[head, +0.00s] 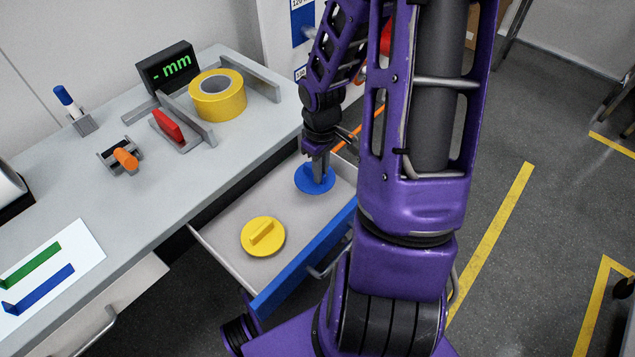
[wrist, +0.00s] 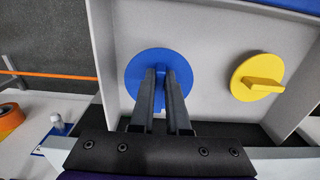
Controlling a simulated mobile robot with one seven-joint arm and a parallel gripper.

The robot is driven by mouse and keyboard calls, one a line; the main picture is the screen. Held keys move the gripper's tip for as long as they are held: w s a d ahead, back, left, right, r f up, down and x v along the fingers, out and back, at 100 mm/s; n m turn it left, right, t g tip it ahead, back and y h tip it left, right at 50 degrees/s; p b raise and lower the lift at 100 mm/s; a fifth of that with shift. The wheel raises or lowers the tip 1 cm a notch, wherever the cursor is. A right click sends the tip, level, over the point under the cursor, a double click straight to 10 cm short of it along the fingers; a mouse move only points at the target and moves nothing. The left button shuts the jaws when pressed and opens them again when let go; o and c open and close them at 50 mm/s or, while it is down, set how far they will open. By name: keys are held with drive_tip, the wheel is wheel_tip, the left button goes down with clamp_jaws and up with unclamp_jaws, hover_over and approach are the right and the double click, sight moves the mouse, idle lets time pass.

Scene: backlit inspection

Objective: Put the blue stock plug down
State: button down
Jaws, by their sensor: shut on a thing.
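The blue stock plug (head: 315,178) is a flat round disc with a raised grip bar. It is in the open drawer (head: 222,212), toward the back right of its floor in the head view. In the wrist view the blue plug (wrist: 146,82) lies under my fingertips, over the drawer floor. My gripper (head: 318,172) points down and is shut on the plug's grip bar; it also shows in the wrist view (wrist: 161,72). The fingers hide part of the bar. I cannot tell whether the disc touches the drawer floor.
A yellow plug (head: 262,238) of the same shape lies in the drawer, apart from the blue one. Bare drawer floor lies between them. The drawer has a blue front (head: 305,262). The grey bench (head: 150,195) above holds yellow tape (head: 232,107), a display (head: 167,68) and several fixtures.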

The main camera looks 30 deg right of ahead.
drive_tip(key=shift+f+b, duration=0.5)
drive_tip(key=shift+f, duration=1.15)
drive_tip(key=shift+f, duration=0.2)
drive_tip(key=c, duration=0.9)
unclamp_jaws()
drive_tip(key=shift+r, duration=0.1)
wheel_tip(320, 180, up, 12)
drive_tip(key=p, duration=0.4)
drive_tip(key=shift+r, duration=0.1)
